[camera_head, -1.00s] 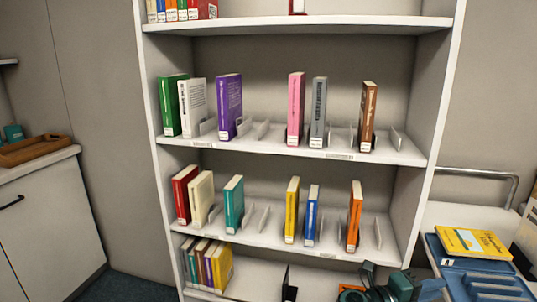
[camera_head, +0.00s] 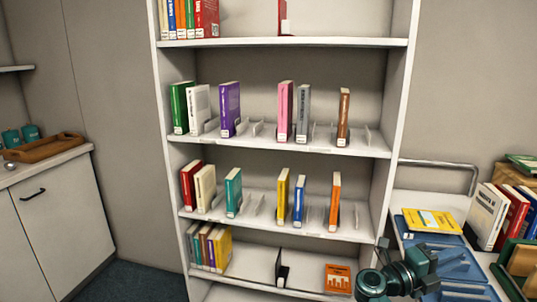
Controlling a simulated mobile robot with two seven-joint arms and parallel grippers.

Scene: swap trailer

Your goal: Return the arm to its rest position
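My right arm shows at the lower right, in teal and black, in front of the shelf's right post and the trolley. My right gripper (camera_head: 384,249) is small and partly hidden by the arm's own links. Its fingers cannot be made out clearly, and no book shows in it. My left gripper is not in view. The white bookcase (camera_head: 399,110) stands ahead with several books on its shelves.
A trolley (camera_head: 455,200) at the right carries a yellow book (camera_head: 432,222), a blue tray (camera_head: 448,262) and several upright books (camera_head: 488,216). A white cabinet (camera_head: 62,225) with a wooden tray (camera_head: 45,147) stands at the left. Dark floor shows between cabinet and bookcase.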

